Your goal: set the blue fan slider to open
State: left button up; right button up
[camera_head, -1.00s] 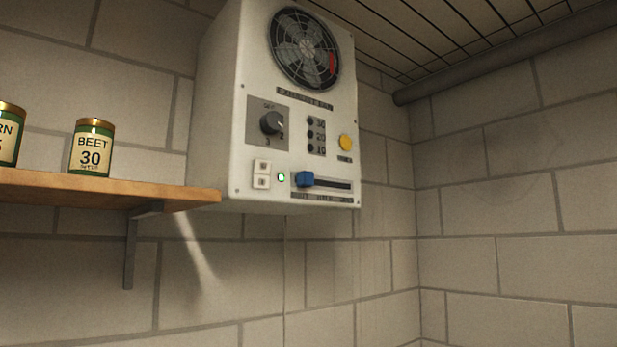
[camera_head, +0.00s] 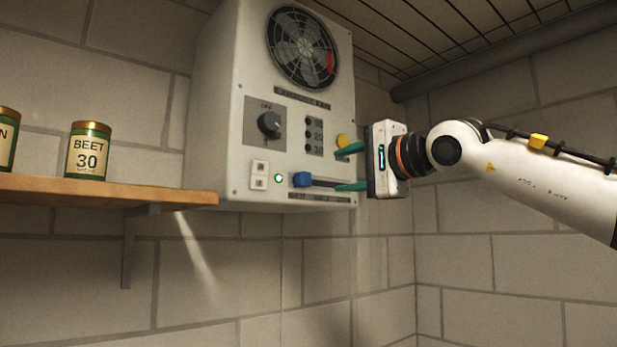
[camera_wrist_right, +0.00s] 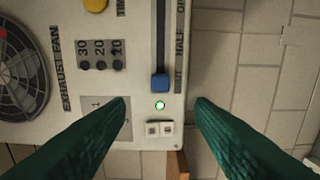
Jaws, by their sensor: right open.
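The blue fan slider (camera_head: 302,179) sits at the left end of its dark horizontal slot (camera_head: 330,184), low on the front of the white fan box (camera_head: 225,110). In the right wrist view the slider knob (camera_wrist_right: 160,82) shows at the lower end of the slot, near a lit green lamp (camera_wrist_right: 160,105). My right gripper (camera_head: 348,168) is open, its green fingers apart, at the right part of the box front and to the right of the slider. In the wrist view the fingers (camera_wrist_right: 160,103) are spread with nothing between them in their grip. My left gripper is not in view.
A dark dial (camera_head: 269,124), a yellow button (camera_head: 343,141) and white switches (camera_head: 259,174) are on the same panel. A wooden shelf (camera_head: 110,189) with seed tins (camera_head: 89,150) is at the left. Below the box is bare block wall.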

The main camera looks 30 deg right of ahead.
aim_at(308, 178)
jog(key=w+p, duration=0.1)
jog(key=w, duration=0.2)
jog(key=w+p, duration=0.1)
jog(key=w, duration=0.3)
jog(key=w+p, duration=0.2)
jog(key=w, duration=0.1)
jog(key=shift+w+a, duration=0.3)
jog(key=shift+a, duration=0.05)
jog(key=shift+w, duration=0.45)
grip_shut()
jog(key=shift+s+d, duration=0.1)
